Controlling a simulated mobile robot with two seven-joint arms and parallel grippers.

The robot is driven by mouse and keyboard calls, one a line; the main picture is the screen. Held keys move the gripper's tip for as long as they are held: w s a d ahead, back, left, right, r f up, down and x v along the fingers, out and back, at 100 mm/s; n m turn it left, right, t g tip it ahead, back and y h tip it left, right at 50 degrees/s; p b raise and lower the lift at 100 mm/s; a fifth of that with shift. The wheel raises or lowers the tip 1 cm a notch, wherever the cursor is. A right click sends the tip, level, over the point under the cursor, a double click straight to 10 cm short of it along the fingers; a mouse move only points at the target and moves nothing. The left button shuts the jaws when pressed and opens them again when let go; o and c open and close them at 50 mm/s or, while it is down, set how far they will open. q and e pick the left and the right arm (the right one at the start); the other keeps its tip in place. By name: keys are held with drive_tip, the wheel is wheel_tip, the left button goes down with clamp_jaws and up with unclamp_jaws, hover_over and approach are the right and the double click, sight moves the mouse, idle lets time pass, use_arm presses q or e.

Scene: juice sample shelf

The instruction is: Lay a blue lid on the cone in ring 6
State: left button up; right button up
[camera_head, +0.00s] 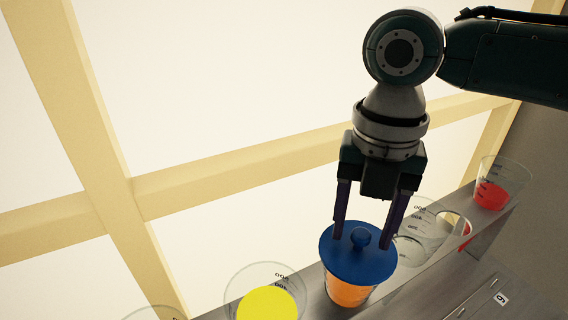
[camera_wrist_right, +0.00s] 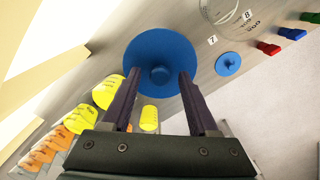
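A blue lid (camera_head: 345,262) with a round knob lies over the mouth of a cone with orange contents (camera_head: 350,292). It looks flat, and the cone's rim is hidden under it. My right gripper (camera_head: 367,228) is above the lid, pointing down. Its fingers are apart, one on each side of the knob, with gaps to it. In the right wrist view the same lid (camera_wrist_right: 160,48) shows beyond the open fingertips. A second blue lid (camera_wrist_right: 228,64) lies on the grey surface near label 7. The ring under the covered cone is hidden. My left gripper is not in view.
A clear cone with yellow contents (camera_head: 266,303) stands left of the lid. Clear cones (camera_head: 412,250) and a red-filled cone (camera_head: 490,195) stand to the right. A window frame (camera_head: 230,168) runs behind. Red (camera_wrist_right: 268,48) and green (camera_wrist_right: 292,34) pieces lie at the wrist view's right.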

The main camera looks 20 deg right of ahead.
sight(361, 233)
wheel_tip(361, 233, up, 12)
drive_tip(key=s+a+f+m+t+y, duration=0.25)
drive_tip(key=s+a+f+m, duration=0.35)
drive_tip(key=a+f+m, duration=0.35)
drive_tip(key=s+d+f+m+h, duration=0.1)
drive_tip(key=s+d+m, duration=0.2)
drive_tip(key=s+m, duration=0.2)
drive_tip(key=s+d+f+m+t+h, duration=0.1)
drive_tip(key=s+d+m, duration=0.2)
drive_tip(key=m, duration=0.8)
drive_tip(key=shift+s+d+f+m, duration=0.2)
drive_tip(key=shift+s+m, duration=0.15)
drive_tip(key=shift+s, duration=0.65)
